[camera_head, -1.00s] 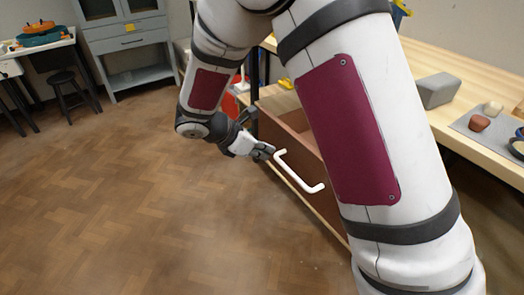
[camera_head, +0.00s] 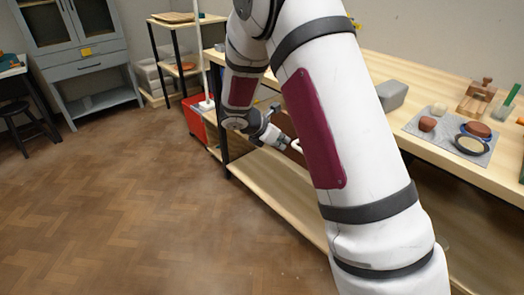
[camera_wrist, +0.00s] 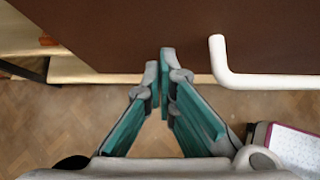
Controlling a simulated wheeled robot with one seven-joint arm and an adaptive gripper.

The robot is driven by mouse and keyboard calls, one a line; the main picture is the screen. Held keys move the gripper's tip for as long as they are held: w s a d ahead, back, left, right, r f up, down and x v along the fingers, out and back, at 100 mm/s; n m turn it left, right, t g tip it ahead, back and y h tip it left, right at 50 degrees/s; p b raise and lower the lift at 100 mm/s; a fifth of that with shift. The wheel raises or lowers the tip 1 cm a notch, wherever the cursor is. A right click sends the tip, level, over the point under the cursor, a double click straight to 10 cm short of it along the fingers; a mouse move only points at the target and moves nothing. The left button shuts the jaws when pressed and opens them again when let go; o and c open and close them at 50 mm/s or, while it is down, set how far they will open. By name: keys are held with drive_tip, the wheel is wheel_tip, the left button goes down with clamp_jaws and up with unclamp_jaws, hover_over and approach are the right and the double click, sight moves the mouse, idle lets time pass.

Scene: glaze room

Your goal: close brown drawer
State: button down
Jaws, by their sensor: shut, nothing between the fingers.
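The brown drawer front (camera_wrist: 120,32) fills the top of the wrist view. Its white bar handle (camera_wrist: 265,81) is on the right there. In the head view, only a small part of the handle (camera_head: 296,146) and a sliver of brown show behind my arm, so how far the drawer stands out is hidden. My gripper (camera_wrist: 163,66) is shut and empty. Its fingertips are at the lower edge of the drawer front, left of the handle; I cannot tell whether they touch. In the head view my gripper (camera_head: 288,145) is at the bench's front.
The wooden bench (camera_head: 470,173) carries a grey block (camera_head: 391,95) and a grey mat (camera_head: 419,128) with small pottery pieces. A lower shelf (camera_head: 270,182) runs beneath. A red box (camera_head: 194,118) stands left of the bench. The floor at left is clear.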

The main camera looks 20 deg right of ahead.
drive_tip(key=w+d, duration=0.1)
drive_tip(key=d, duration=0.2)
drive_tip(key=w+d, duration=0.1)
drive_tip(key=d, duration=0.2)
drive_tip(key=w+d+p, duration=0.1)
drive_tip(key=d, duration=0.3)
drive_tip(key=shift+w, duration=0.1)
drive_tip(key=shift+d+r, duration=0.1)
